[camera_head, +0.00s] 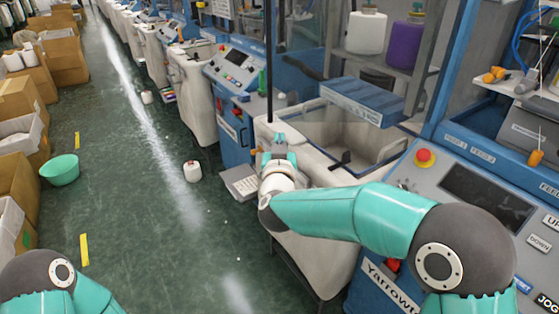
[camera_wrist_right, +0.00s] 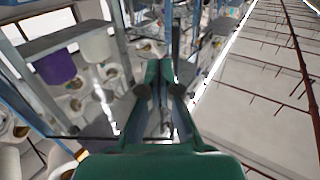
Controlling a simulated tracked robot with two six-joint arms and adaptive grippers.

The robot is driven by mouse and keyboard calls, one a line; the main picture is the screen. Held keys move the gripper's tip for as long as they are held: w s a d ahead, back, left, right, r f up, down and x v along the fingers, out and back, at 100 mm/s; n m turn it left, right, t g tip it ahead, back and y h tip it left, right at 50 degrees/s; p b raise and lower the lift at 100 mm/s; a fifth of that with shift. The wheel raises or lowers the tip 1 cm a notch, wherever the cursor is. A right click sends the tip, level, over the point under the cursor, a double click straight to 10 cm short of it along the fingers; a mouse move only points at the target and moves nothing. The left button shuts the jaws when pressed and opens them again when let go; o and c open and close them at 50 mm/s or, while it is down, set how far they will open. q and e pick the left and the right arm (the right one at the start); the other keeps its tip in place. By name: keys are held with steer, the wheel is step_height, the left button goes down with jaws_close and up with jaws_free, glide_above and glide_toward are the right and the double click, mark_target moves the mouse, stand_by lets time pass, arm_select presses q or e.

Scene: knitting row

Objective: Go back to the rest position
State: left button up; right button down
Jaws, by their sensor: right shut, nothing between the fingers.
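My right arm reaches from the lower right of the head view toward the middle. My right gripper (camera_head: 279,143) is small and partly hidden behind its own wrist, in front of the knitting machine's pale bin (camera_head: 318,133). In the right wrist view my right gripper (camera_wrist_right: 161,75) has its teal fingers close together, with nothing between them. Only part of my left arm shows, at the bottom left of the head view; its gripper is out of the picture.
A control panel with a red stop button (camera_head: 424,156) lies close to my right arm. White (camera_head: 366,32) and purple (camera_head: 405,43) yarn cones stand on a shelf above. A yarn cone (camera_head: 193,171) and green basin (camera_head: 60,170) are on the floor; the aisle is mostly clear.

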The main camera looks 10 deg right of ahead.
steer(key=s, duration=0.4)
steer(key=w+d+f+g+h, duration=0.1)
steer(key=d+f+g+h, duration=0.15)
steer(key=d+f, duration=0.8)
steer(key=s+d+f+g+y, duration=0.1)
steer(key=s+d+f+g, duration=0.15)
steer(key=f, duration=0.75)
steer(key=s+d+f+g+y, duration=0.1)
steer(key=s+f+g, duration=0.15)
steer(key=f, duration=0.65)
steer(key=s+a+f+g+y, duration=0.1)
steer(key=s+f+g+y, duration=0.25)
steer(key=s+f, duration=1.05)
steer(key=s+a+f+g+y, duration=0.1)
steer(key=s+a+g, duration=0.2)
steer(key=s, duration=0.5)
steer(key=s+a+f+m+g+y, duration=0.1)
steer(key=s+a+g, duration=0.2)
steer(key=s, duration=0.6)
steer(key=shift+a+f+y+b, duration=0.35)
steer(key=shift+a+y+b, duration=0.05)
steer(key=shift+a, duration=0.15)
